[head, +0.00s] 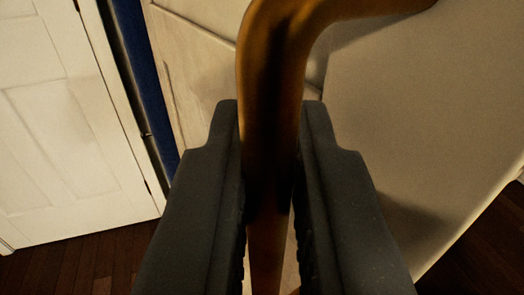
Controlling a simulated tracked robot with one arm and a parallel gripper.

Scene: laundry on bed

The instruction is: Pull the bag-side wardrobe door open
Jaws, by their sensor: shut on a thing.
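A curved bronze-brown handle (272,60) runs down the middle of the head view and bends right at the top, where its end meets a cream surface (430,120). My gripper (270,120) is shut on the upright part of the handle, one dark finger on each side. The pale wardrobe door panel (195,65) with a moulded edge shows behind the handle. I cannot tell whether the cream surface is part of that same door. The handle's lower end is out of view, and the fingers hide part of the door. The bag is not in view.
A white panelled door (65,120) stands at the left. Between it and the pale panel is a dark gap with a blue strip (150,90). Dark wooden floor (85,265) shows at the lower left and lower right.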

